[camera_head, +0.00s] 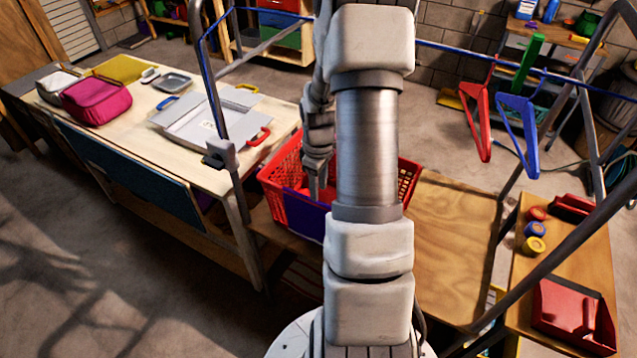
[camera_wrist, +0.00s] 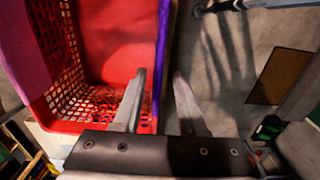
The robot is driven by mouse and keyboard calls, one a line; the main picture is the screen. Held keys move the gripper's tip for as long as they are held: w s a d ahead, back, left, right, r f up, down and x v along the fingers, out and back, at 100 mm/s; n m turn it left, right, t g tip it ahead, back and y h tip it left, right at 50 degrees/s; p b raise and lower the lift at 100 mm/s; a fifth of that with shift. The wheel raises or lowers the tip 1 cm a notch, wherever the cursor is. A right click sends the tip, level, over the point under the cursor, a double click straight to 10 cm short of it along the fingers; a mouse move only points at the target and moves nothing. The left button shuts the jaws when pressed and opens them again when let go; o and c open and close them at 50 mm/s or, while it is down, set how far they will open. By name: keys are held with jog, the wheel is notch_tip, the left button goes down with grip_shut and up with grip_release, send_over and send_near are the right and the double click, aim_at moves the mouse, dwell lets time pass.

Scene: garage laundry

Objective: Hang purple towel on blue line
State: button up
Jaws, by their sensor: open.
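The purple towel (camera_head: 306,217) hangs over the near side of a red plastic basket (camera_head: 272,187). In the wrist view a narrow purple strip (camera_wrist: 163,62) of it runs along the basket wall. My gripper (camera_head: 318,190) is open at the basket; in the wrist view its fingers (camera_wrist: 160,85) straddle the wall and purple strip, the left one over the inside, the right one outside. I cannot tell whether they touch the cloth. The blue line (camera_head: 455,49) crosses the metal rack at the upper right. My arm hides its middle and part of the basket.
A red cloth (camera_wrist: 118,40) lies in the basket. Red (camera_head: 477,115) and blue (camera_head: 518,125) hangers hang on the line. A cluttered table (camera_head: 135,135) stands left. A bare wooden board (camera_head: 455,245) and a bench with a red bin (camera_head: 570,315) are right.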

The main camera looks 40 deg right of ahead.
aim_at(319, 202)
notch_tip(319, 202, down, 7)
jog(key=b, duration=0.4)
jog(key=shift+b, duration=0.3)
grip_shut()
jog(key=shift+r, duration=0.15)
